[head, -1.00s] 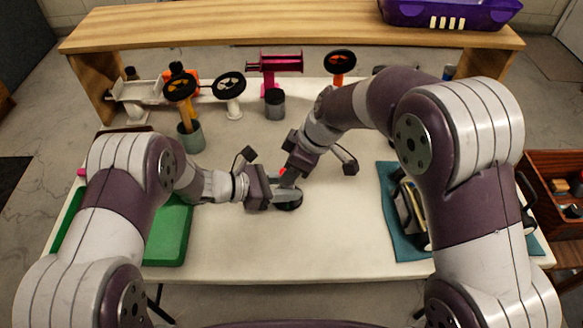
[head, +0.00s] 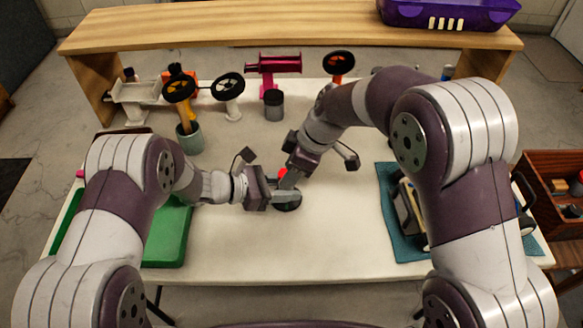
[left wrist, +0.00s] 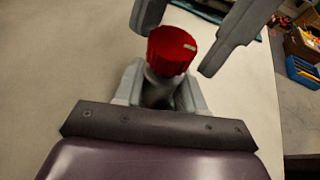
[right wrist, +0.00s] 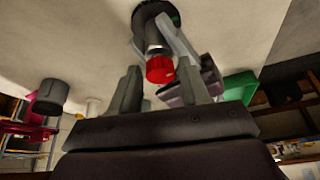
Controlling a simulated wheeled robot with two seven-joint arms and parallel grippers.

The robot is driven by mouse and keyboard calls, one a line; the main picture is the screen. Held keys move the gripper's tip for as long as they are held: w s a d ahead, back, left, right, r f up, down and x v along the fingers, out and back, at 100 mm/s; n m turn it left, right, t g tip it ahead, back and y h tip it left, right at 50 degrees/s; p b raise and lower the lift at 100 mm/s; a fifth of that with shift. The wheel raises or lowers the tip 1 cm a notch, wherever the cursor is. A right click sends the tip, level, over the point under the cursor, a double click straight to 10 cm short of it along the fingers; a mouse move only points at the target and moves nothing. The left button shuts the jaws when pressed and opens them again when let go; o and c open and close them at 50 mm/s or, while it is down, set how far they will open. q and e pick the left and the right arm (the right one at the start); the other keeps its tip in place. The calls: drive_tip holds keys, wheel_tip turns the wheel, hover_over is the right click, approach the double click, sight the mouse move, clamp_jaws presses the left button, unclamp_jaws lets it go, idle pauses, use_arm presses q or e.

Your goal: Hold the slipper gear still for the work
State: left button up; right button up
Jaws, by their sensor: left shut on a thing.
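The slipper gear seems to be the part with a dark round base (head: 290,202), a grey shaft (right wrist: 154,36) and a ribbed red knob (left wrist: 171,50) on top. It stands upright on the white table. My left gripper (head: 282,194) is shut around the shaft, below the knob. My right gripper (head: 287,180) is above it, jaws open. In the left wrist view its two fingers (left wrist: 195,38) are on either side of the red knob, with visible gaps. The right wrist view shows the knob (right wrist: 160,69) just beyond the right fingertips. The left fingers partly hide the shaft.
A green tray (head: 168,240) lies at left, and a blue mat (head: 400,245) with a car part at right. A grey cup (head: 273,105), a tool holder (head: 189,137) and a magenta stand (head: 274,65) are at the back. The front middle of the table is clear.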

drive_tip(key=v, duration=0.7)
drive_tip(key=shift+r, duration=0.25)
drive_tip(key=shift+d, duration=0.15)
use_arm(q)
drive_tip(key=o, duration=1.2)
drive_tip(key=shift+c, duration=0.2)
drive_tip(key=v, duration=1.2)
